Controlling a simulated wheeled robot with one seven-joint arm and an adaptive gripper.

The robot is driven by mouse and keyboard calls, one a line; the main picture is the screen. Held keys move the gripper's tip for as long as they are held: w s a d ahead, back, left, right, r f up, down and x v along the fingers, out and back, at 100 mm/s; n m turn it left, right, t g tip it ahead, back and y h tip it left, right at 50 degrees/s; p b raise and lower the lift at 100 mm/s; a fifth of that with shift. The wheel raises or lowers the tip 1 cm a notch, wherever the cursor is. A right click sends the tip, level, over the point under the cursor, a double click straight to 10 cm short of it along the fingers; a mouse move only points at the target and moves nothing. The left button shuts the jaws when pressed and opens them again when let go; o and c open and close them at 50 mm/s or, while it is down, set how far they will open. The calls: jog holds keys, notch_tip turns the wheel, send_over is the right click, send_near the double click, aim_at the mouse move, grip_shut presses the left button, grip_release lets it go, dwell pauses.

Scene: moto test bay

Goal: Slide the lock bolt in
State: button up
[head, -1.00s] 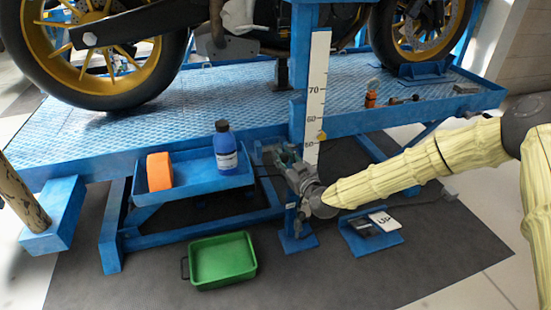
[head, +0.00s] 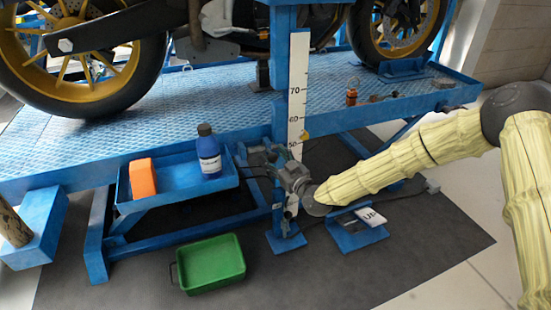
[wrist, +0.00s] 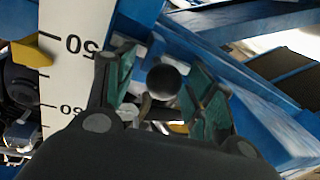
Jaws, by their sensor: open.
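The lock bolt shows as a round black knob (wrist: 163,82) in the wrist view, in the gap between the two green-padded fingers. My gripper (wrist: 165,76) is open around it, with a visible gap at each side. Whether a pad touches the knob I cannot tell for certain. In the head view my gripper (head: 262,157) is at the blue lift post (head: 280,205), beside the scale. The bolt's shaft and its hole are hidden behind the knob and fingers.
A white height scale (head: 298,80) with a yellow pointer (wrist: 30,52) stands along the post. A blue tray (head: 180,178) holds an orange block (head: 142,178) and a blue bottle (head: 208,152). A green bin (head: 210,264) and a pedal marked UP (head: 371,217) are on the floor.

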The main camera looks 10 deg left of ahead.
jog(key=v, duration=1.1)
jog(key=shift+s+d, duration=0.15)
jog(key=shift+d, duration=0.1)
jog(key=s+d+f+m+g+h, duration=0.3)
jog(key=s+d+f, duration=0.4)
jog(key=s+f, duration=0.45)
jog(key=s+d+f+m+g+h, duration=0.35)
jog(key=s+d+f, duration=0.4)
jog(key=f, duration=0.65)
jog(key=s+d+f+m+g+h, duration=0.2)
jog(key=s+d+f+g+h, duration=0.1)
jog(key=s+d, duration=0.75)
jog(key=s+d+f+m+g+h, duration=0.3)
jog(key=s+d, duration=0.4)
jog(key=s, duration=0.6)
notch_tip(320, 180, up, 36)
jog(key=p, duration=3.6)
jog(key=shift+s+d, duration=0.15)
